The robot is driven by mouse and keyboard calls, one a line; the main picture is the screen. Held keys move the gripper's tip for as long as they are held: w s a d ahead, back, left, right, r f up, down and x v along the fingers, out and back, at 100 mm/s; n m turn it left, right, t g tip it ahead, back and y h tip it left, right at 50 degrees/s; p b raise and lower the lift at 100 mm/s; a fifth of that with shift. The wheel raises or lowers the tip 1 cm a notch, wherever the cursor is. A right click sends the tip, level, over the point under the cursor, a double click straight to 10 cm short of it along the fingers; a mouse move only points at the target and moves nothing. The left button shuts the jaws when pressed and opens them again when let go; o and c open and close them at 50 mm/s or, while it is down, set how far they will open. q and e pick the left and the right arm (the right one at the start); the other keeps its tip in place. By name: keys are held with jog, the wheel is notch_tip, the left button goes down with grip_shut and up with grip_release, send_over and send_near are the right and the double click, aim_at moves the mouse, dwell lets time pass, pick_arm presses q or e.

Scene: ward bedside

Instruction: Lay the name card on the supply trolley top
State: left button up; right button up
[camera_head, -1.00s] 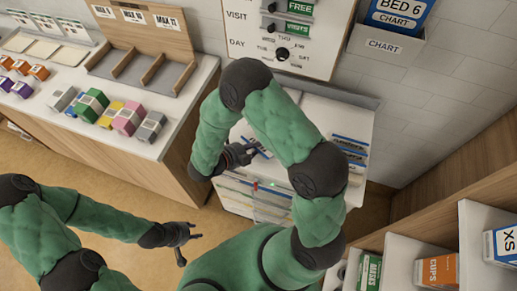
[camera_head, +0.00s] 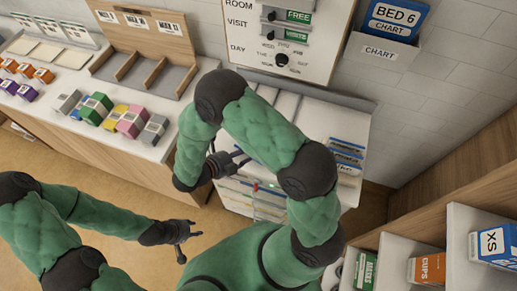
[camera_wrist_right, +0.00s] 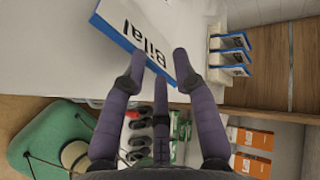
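In the head view my right arm hides the card; the trolley top (camera_head: 315,118) shows around that arm. My right gripper (camera_head: 238,158) is over the trolley's front left edge. In the right wrist view its fingers (camera_wrist_right: 158,68) are spread at the card's near edge; whether they touch it is unclear. My left gripper (camera_head: 190,237) is open and empty over the floor, left of the trolley.
Several blue-edged cards (camera_head: 347,150) stand at the trolley's right side, also visible in the right wrist view (camera_wrist_right: 232,50). A counter (camera_head: 155,150) with coloured boxes is at left. A shelf with boxes (camera_head: 428,268) is at lower right. A wall board (camera_head: 290,40) is behind.

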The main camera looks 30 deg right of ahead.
jog(key=shift+p+v, duration=0.3)
jog(key=shift+v, duration=0.6)
notch_tip(320, 180, up, 7)
jog(key=a+p, duration=0.2)
jog(key=p, duration=0.5)
jog(key=shift+s+a+r, duration=0.2)
jog(key=shift+s+a, duration=0.05)
jog(key=shift+a, duration=0.05)
